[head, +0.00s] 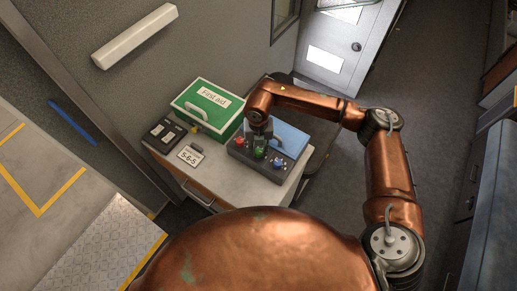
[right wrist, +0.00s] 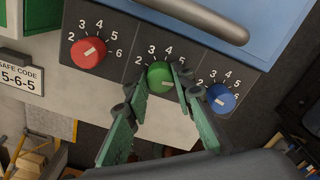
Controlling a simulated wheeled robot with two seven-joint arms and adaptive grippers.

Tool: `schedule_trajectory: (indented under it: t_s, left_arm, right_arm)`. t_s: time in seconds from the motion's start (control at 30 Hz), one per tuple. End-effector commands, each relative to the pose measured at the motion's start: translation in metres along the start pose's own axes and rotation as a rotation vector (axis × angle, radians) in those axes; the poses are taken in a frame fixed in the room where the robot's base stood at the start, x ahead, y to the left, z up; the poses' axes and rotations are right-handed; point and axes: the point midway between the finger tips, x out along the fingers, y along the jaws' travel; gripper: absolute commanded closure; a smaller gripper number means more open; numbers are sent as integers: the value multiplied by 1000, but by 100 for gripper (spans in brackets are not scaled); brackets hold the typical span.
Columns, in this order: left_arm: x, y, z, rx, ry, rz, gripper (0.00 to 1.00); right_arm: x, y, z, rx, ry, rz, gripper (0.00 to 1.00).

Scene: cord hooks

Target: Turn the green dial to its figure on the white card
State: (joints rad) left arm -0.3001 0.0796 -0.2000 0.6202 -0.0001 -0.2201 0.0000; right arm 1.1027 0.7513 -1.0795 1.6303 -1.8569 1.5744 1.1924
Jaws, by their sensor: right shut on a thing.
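The green dial (right wrist: 160,77) is the middle one of three on a dark panel (right wrist: 130,37), between a red dial (right wrist: 88,53) and a blue dial (right wrist: 221,98). My right gripper (right wrist: 159,84) is shut on the green dial, one finger on each side. Figures show around each dial; the fingers hide some around the green one. Its white mark seems to point down-left, near the 2. The white card (right wrist: 20,76) reads 5-6-5; it also shows in the head view (head: 190,155). My left gripper is in neither view.
The panel fronts a blue box (head: 289,138) on a small cabinet (head: 225,177). A green first aid case (head: 207,105) stands behind left. A dark tray-like item (head: 164,135) lies left of the card. A white door (head: 335,50) is beyond, with open floor to its right.

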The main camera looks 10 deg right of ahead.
Motion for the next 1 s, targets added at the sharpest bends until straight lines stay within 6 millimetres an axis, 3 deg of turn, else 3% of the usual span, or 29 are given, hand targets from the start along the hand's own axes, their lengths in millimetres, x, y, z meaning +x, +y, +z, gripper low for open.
schedule_trajectory:
  t_s: [0.6, 0.63, 0.87, 1.0]
  left_arm:
    - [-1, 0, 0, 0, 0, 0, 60]
    - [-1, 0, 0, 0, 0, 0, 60]
    - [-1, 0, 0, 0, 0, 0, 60]
    - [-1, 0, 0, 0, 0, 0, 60]
  right_arm:
    - [-2, 2, 1, 41, -3, 4, 100]
    - [-2, 2, 1, 41, -3, 4, 75]
    - [-1, 1, 0, 40, -1, 2, 60]
    - [0, 1, 0, 39, -1, 2, 60]
